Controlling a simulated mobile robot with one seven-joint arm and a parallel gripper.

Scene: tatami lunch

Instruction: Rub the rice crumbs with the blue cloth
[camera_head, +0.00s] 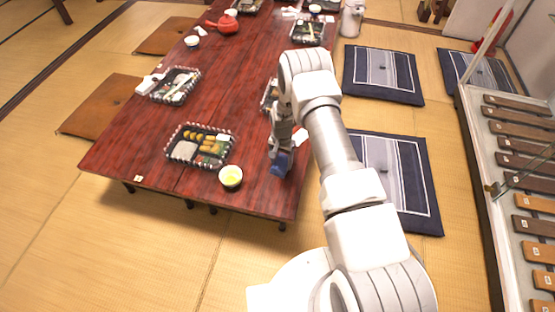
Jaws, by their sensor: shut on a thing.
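My gripper (281,158) is over the near right part of the low red-brown table (130,150). It is shut on the blue cloth (280,166), which shows as a small blue patch below the fingers. The cloth is at or just above the tabletop; I cannot tell whether it touches. The rice crumbs are not discernible; they may be too small to see or hidden behind my gripper and arm.
A bento box (200,162) and a cup of green tea (231,177) stand left of my gripper. Another bento (269,96) is partly hidden behind my arm. Farther back are a bento (175,85) and a red teapot (227,22). Blue cushions (384,75) lie right of the table.

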